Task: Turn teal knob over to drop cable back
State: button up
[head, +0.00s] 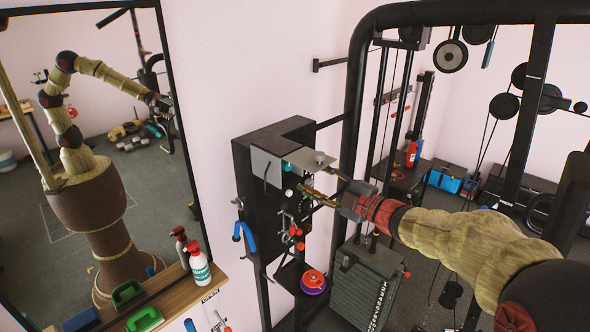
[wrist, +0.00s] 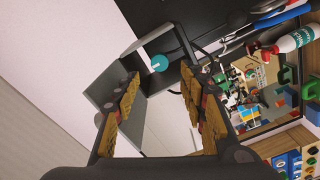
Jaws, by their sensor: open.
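The teal knob (wrist: 160,62) shows in the wrist view as a small round disc on a dark face, just beyond and between my fingertips. My gripper (head: 316,183) is open and empty in front of the cabinet, pointing left. In the wrist view its yellow-padded fingers (wrist: 160,98) stand wide apart, with a gap to the knob. A thin dark cable (wrist: 205,68) runs to the right of the knob; where its ends go is unclear.
Grey plates (head: 308,158) jut from the cabinet (head: 262,150) close to my gripper. Red-tipped clamps (head: 292,232) and a blue handle (head: 242,231) hang below. A mirror (head: 90,130) stands left, above a wooden shelf (head: 170,290) with bottles. Black gym frame posts (head: 356,110) rise behind my arm.

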aim_at(290, 167)
jog(key=x, duration=0.7)
jog(key=shift+p, duration=0.4)
jog(key=shift+c, duration=0.6)
grip_shut()
